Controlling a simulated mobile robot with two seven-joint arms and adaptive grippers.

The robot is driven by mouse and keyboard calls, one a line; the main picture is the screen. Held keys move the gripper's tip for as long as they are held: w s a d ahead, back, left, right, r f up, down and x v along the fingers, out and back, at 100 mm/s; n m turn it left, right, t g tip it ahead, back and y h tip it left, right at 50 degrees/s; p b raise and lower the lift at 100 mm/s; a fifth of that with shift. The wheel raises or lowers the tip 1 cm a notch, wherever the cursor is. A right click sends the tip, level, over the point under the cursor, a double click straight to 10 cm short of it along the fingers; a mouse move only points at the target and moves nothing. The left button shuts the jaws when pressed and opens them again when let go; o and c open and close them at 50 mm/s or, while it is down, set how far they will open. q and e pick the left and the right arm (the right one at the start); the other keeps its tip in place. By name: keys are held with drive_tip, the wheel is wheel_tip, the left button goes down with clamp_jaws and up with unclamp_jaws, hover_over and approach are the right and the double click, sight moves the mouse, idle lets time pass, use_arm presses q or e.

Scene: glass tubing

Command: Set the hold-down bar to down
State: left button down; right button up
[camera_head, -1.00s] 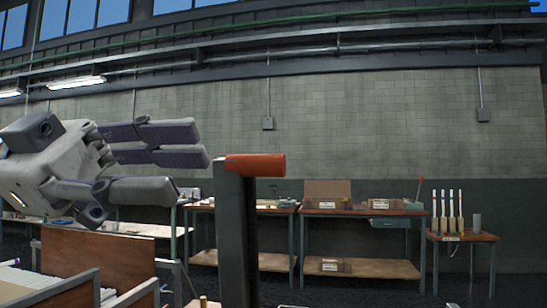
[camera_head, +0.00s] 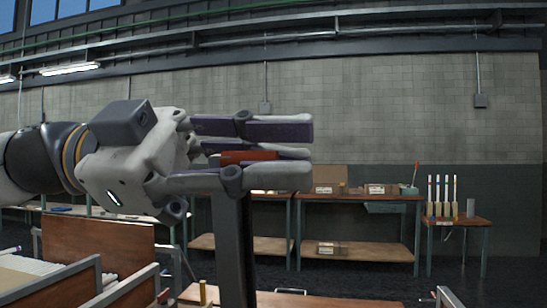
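The hold-down bar's red handle (camera_head: 248,157) sits at the top of a dark upright post (camera_head: 232,250) in the middle of the head view. The post stands upright; its lower end runs out of the picture. My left gripper (camera_head: 290,152) comes in from the left with its fingers level. One dark finger lies above the handle and a grey finger lies below it and partly in front. The handle is between the fingers, with a gap under the upper one. The fingers look open; contact is not clear. My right gripper is not in view.
A wooden-sided rack (camera_head: 98,250) with pale rods stands at the lower left. Workbenches (camera_head: 358,198) with boxes line the back wall, and a small table (camera_head: 457,221) with upright tubes stands at the right. Open floor lies before them.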

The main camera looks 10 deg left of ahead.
use_arm(q)
drive_tip(key=shift+d+f, duration=0.1)
drive_tip(key=shift+f, duration=0.15)
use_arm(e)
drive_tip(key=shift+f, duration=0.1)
use_arm(q)
drive_tip(key=w+f+n+b, duration=0.2)
drive_tip(key=w+n, duration=0.3)
drive_tip(key=w, duration=1.8)
drive_tip(key=shift+f+n+b, duration=0.15)
drive_tip(key=shift+n+b, duration=0.25)
drive_tip(key=shift+b, duration=0.25)
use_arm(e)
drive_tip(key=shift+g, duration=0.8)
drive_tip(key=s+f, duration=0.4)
use_arm(q)
drive_tip(key=shift+a, duration=0.2)
drive_tip(key=c, duration=1.6)
unclamp_jaws()
drive_tip(key=shift+a+r, duration=0.1)
drive_tip(key=shift+r, duration=0.1)
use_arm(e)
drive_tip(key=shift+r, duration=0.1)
